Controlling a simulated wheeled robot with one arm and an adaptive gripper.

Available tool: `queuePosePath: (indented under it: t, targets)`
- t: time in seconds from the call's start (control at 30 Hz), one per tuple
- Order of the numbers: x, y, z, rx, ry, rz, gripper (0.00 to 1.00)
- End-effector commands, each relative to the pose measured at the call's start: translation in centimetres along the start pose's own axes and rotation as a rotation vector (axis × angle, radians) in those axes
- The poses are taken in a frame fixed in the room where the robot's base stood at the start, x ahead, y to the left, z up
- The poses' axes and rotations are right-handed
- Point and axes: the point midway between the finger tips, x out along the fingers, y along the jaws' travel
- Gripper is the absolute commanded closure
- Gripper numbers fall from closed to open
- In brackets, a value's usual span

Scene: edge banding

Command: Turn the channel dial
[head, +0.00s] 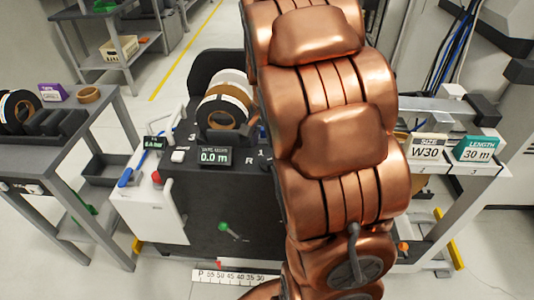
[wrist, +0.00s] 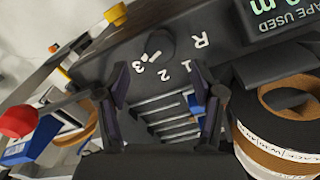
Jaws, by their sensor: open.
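The channel dial (wrist: 157,44) is a dark round knob on a dark panel in the wrist view. White marks R, 1, 2 and 3 lie around it. A small white mark near its lower left edge seems to lie toward the 3, but it is too small to be sure. In the head view my arm hides the dial; only the R and 1 marks show beside the arm. My gripper (wrist: 167,100) is open and empty. Its two dark fingers show below the dial in the wrist view, apart from it.
A tape roll (wrist: 280,125) stands right of my fingers in the wrist view. A tape-used display (head: 215,156) reads 0.0 m. A red knob (wrist: 18,120) is at the wrist view's left. Size and length signs (head: 429,147) stand right of my arm.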

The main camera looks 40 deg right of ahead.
Motion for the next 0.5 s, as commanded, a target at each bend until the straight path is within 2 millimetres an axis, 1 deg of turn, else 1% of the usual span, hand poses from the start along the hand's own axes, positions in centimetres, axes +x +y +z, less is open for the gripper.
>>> queuePosePath:
  t: [0.03, 0.2, 0.33, 0.5]
  targets:
    - [-1.2, -0.1, -0.2, 0.0, 0.008, -0.005, 0.32]
    - [-4.0, -0.1, -0.1, -0.001, 0.005, -0.004, 0.32]
    - [-5.4, -0.1, -0.1, -0.001, 0.002, -0.003, 0.32]
    - [-6.2, -0.1, 0.0, 0.0, 0.002, -0.002, 0.32]
